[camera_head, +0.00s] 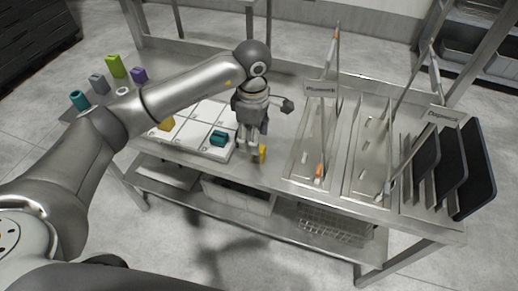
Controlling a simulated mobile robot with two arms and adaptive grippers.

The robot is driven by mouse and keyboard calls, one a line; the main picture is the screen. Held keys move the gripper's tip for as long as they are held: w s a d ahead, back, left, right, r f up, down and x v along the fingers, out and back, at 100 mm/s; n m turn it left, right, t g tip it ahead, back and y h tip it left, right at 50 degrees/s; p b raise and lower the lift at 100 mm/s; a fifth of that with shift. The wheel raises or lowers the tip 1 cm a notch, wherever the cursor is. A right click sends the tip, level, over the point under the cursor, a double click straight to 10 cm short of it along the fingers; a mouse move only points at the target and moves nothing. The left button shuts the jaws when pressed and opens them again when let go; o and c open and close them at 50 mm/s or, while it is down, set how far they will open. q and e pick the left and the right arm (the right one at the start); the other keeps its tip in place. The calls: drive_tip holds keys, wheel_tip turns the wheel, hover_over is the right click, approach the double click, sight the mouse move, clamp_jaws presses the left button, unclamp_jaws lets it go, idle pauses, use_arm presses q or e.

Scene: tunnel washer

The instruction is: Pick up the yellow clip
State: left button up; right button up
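A yellow clip-like block (262,153) stands near the front edge of the steel table. My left gripper (250,145) points down just to its left, very close to it. I cannot tell whether the fingers touch the block, or whether they are open or shut. A second yellow block (166,124) lies on the white tiled board, partly behind my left arm. My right gripper is not in view.
The white board (190,142) also carries a teal block (218,138). Teal, grey, green (116,66) and purple (138,75) pieces stand at the table's left end. Metal trays (316,150) with upright rods and dark panels (472,165) fill the right side.

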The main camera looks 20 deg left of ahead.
use_arm(q)
drive_tip(key=shift+f, duration=0.85)
drive_tip(key=f+p, duration=0.1)
drive_tip(key=f, duration=0.3)
drive_tip(key=shift+w+f, duration=0.15)
drive_tip(key=shift+w, duration=0.05)
drive_tip(key=shift+f+p, duration=0.3)
drive_tip(key=shift+f, duration=0.15)
drive_tip(key=shift+w, duration=0.1)
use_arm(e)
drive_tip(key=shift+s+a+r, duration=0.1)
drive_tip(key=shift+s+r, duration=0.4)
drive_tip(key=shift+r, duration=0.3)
use_arm(q)
drive_tip(key=c, duration=0.9)
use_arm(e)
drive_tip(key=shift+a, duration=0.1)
